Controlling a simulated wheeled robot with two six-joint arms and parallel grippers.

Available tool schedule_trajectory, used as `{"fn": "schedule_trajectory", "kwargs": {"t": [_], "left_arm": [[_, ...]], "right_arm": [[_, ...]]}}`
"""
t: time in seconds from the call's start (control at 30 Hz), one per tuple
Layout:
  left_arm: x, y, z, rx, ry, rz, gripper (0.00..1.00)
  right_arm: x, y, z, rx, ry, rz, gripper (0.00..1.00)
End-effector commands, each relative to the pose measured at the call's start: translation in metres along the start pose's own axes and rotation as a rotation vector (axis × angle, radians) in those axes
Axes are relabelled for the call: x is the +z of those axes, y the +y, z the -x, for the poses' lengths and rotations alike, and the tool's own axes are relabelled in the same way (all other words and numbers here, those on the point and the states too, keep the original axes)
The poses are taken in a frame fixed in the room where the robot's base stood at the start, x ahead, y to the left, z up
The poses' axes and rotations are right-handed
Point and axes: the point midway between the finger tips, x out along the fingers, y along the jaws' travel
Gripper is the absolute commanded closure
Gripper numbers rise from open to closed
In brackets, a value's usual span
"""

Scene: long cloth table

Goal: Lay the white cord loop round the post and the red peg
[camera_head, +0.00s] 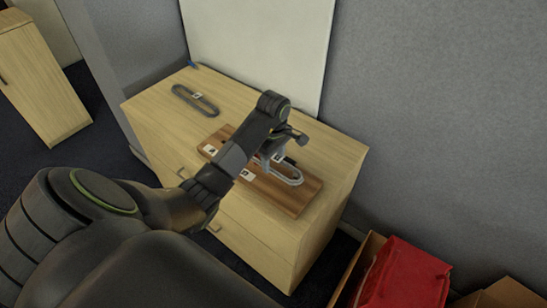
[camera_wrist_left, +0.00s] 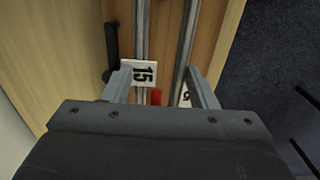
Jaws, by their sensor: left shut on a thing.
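The white cord loop (camera_head: 292,180) shows at the right part of a brown wooden board in the head view. Its two long strands (camera_wrist_left: 187,45) run up the left wrist view, side by side and apart. My left gripper (camera_head: 274,160) is low over the board, shut on the white cord loop; its fingers (camera_wrist_left: 163,85) stand on either side of the strands. The red peg (camera_wrist_left: 156,97) shows as a small patch between the fingers, close to the left strand. A black upright piece (camera_wrist_left: 112,45), perhaps the post, is left of the strands. The gripper hides how the loop lies round either. My right gripper is out of view.
The board (camera_head: 310,190) lies on a light wooden cabinet (camera_head: 150,106) and bears numbered white labels (camera_wrist_left: 140,73). A dark loop (camera_head: 195,100) lies at the cabinet's back left. A white panel (camera_head: 262,45) stands behind. A red object (camera_head: 405,277) and cardboard boxes stand at lower right.

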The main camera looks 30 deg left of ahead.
Motion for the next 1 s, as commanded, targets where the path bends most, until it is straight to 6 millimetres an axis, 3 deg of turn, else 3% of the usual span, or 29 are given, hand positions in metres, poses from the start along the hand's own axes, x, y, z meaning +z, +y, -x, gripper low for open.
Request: {"fn": "schedule_trajectory", "kwargs": {"t": [0.63,1.0], "left_arm": [[0.000,0.000,-0.021,0.000,0.000,0.000,0.70],[0.000,0.000,-0.022,0.000,0.000,0.000,0.70]], "right_arm": [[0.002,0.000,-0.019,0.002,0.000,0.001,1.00],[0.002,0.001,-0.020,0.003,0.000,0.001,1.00]]}}
